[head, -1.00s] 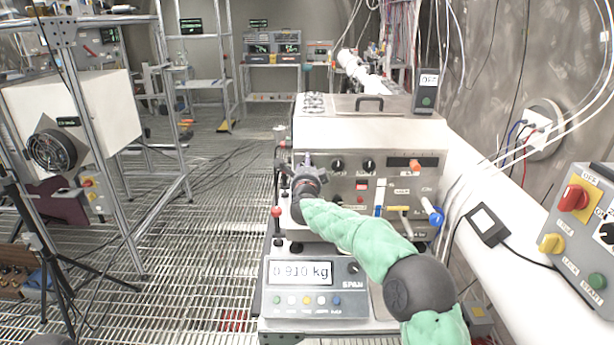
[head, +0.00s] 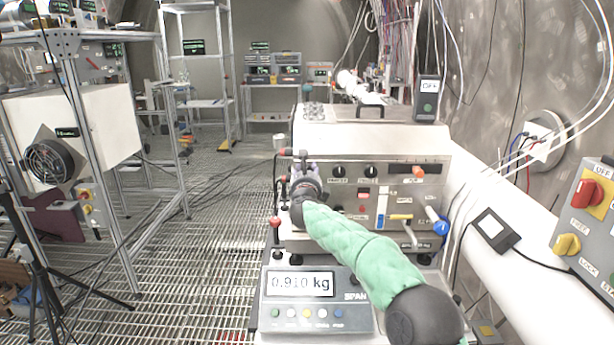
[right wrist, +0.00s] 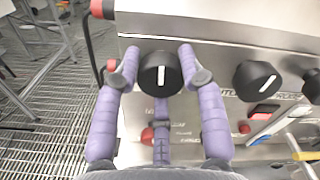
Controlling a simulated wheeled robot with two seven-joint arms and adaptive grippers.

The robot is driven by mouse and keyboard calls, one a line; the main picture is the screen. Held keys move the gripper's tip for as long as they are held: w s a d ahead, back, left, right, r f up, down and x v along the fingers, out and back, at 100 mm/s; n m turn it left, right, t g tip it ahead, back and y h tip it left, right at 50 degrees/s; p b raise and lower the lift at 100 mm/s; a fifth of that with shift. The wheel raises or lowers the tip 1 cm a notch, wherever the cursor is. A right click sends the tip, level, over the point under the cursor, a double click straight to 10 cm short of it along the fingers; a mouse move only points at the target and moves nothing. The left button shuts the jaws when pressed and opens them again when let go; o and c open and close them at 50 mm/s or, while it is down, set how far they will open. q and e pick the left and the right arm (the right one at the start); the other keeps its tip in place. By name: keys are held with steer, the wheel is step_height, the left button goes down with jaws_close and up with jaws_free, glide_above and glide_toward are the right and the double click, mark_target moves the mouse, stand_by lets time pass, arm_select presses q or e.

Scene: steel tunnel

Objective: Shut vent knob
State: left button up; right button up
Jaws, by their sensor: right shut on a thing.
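My right gripper (head: 304,172) is at the left end of the steel box's front panel (head: 350,205). In the right wrist view its purple fingers (right wrist: 160,65) are shut on a round black knob (right wrist: 160,77), one at each side and one below. My left gripper is not in view.
Two more black knobs (head: 337,172) (head: 370,171) sit to the right on the panel. A scale (head: 316,298) reading 0.910 kg stands in front of the box. A switch box (head: 590,215) and a white pipe (head: 500,225) are at the right.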

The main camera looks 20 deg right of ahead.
steer(key=shift+a+r+m, duration=0.1)
steer(key=shift+r+m, duration=0.05)
steer(key=shift+m, duration=0.25)
steer(key=o, duration=1.1)
steer(key=shift+o, duration=0.2)
steer(key=v, duration=1.2)
